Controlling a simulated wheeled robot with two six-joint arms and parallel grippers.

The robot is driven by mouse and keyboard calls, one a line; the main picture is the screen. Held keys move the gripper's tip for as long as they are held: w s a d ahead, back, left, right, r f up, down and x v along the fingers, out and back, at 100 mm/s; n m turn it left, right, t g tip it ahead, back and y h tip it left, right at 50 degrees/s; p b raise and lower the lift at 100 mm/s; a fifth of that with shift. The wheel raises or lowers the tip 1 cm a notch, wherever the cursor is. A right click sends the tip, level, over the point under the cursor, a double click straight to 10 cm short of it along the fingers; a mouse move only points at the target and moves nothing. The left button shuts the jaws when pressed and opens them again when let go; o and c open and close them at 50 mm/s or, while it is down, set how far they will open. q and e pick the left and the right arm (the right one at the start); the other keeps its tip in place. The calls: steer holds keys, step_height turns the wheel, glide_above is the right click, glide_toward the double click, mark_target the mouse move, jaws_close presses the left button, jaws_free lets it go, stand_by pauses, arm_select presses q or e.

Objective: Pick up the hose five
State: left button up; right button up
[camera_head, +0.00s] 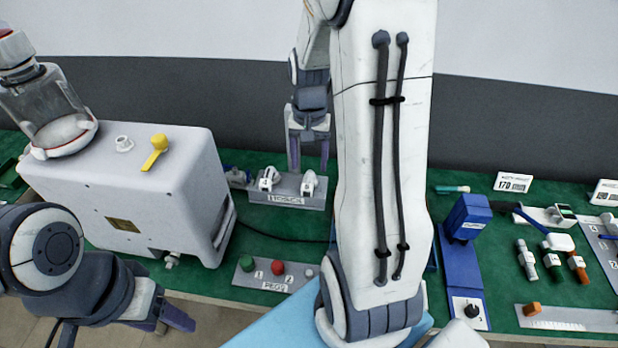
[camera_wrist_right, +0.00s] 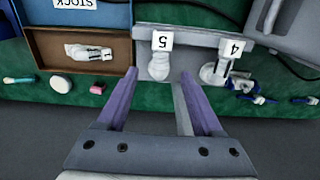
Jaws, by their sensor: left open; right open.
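Hose five, a white fitting (camera_wrist_right: 160,66) under the "5" tag, stands on a grey rack (camera_wrist_right: 190,36) in the right wrist view. In the head view it is the right one of two white fittings (camera_head: 309,183). My right gripper (camera_wrist_right: 158,76) is open, and its purple fingertips appear on either side of hose five with nothing held. The head view shows this gripper (camera_head: 308,165) just above and behind the rack. Contact cannot be told. Hose four (camera_wrist_right: 214,70) stands beside it under the "4" tag. My left gripper (camera_head: 172,318) is open and empty at the lower left.
A white pump housing (camera_head: 130,190) with a yellow lever stands left of the rack. A button block (camera_head: 275,275) sits in front. My right arm hides the middle of the bench.

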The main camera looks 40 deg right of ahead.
mark_target(309, 174)
step_height(309, 174, down, 7)
steer(key=shift+w+d+f, duration=0.1)
steer(key=shift+w+d, duration=0.05)
jaws_close()
stand_by(0.4)
